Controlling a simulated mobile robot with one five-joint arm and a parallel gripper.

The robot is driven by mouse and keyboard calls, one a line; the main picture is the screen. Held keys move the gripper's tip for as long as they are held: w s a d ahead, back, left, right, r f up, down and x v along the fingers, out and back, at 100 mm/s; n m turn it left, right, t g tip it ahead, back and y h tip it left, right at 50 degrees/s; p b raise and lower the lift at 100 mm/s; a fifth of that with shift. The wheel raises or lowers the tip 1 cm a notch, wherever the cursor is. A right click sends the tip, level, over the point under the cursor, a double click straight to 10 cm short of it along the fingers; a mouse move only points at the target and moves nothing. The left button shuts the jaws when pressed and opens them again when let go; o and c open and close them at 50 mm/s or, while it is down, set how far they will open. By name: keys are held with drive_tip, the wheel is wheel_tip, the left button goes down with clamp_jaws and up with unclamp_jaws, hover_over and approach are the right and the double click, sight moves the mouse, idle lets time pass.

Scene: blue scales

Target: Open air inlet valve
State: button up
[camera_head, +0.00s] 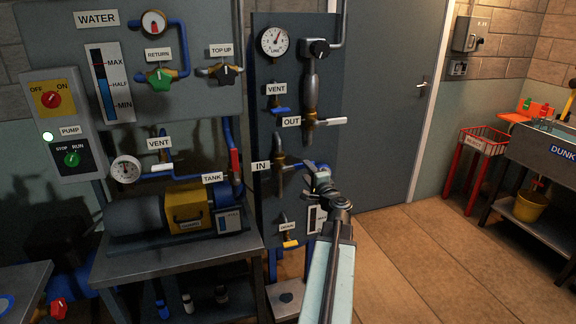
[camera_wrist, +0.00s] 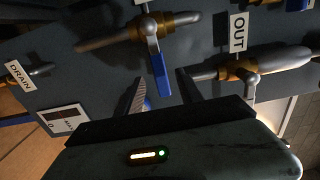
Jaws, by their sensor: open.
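The IN valve (camera_head: 279,165) is on the dark panel, with its IN label (camera_head: 261,167) to the left. Its pipe runs up and down, and its lever reaches right, across the pipe, toward my gripper (camera_head: 313,168). In the wrist view, a brass valve body (camera_wrist: 158,22) carries a blue lever (camera_wrist: 157,68) set across its pipe. My gripper (camera_wrist: 162,80) is open, with one finger on each side of the lever's end. Contact with the lever cannot be told.
The OUT valve (camera_head: 322,121) and its label (camera_head: 291,122) sit above, the yellow-handled drain valve (camera_head: 290,244) below. A VENT valve (camera_head: 279,109) and gauge (camera_head: 273,42) are higher. The tank bench (camera_head: 185,252) stands left. Floor (camera_head: 430,230) at right is clear.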

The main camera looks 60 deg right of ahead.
drive_tip(key=x, duration=0.8)
drive_tip(key=shift+d, duration=0.25)
drive_tip(key=shift+s, duration=0.1)
clamp_jaws()
drive_tip(key=shift+s, duration=0.1)
idle(1.0)
